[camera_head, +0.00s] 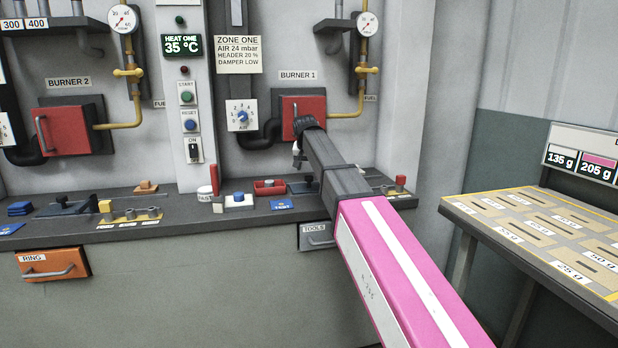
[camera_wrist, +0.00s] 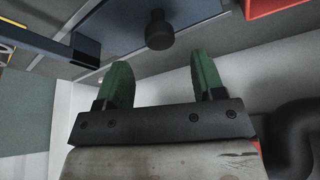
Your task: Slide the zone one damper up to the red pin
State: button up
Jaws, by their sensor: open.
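A black knob (camera_head: 309,180) stands on a dark plate on the bench below burner 1; I take it for the zone one damper. In the wrist view the knob (camera_wrist: 158,30) rises from a dark blue plate (camera_wrist: 112,28). My gripper (camera_head: 298,162) is above the bench near this knob. In the wrist view its two green fingers (camera_wrist: 160,85) are open and empty, with the knob beyond their tips, apart from them. A short red pin-like piece (camera_head: 400,181) stands at the bench's right end, and a taller red upright piece (camera_head: 214,180) stands left of the red tray. Which one is the red pin, I cannot tell.
The red tray (camera_head: 269,188) lies left of the knob, with a white block with a blue button (camera_head: 239,200) beside it. The burner 1 door (camera_head: 290,108) and its black pipe (camera_head: 258,142) are behind. A slotted table (camera_head: 478,222) stands at right.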

aim_at(309, 176)
jog(key=x, duration=0.5)
jog(key=shift+w+f, duration=0.1)
jog(key=shift+f, duration=0.25)
grip_shut()
jog(key=w+d, duration=0.1)
jog(key=d, duration=0.5)
jog(key=w+d, duration=0.2)
jog(key=d, duration=0.4)
jog(key=w+d, duration=0.2)
jog(key=d, duration=0.5)
jog(key=shift+w, duration=0.2)
grip_release()
jog(key=v, duration=1.1)
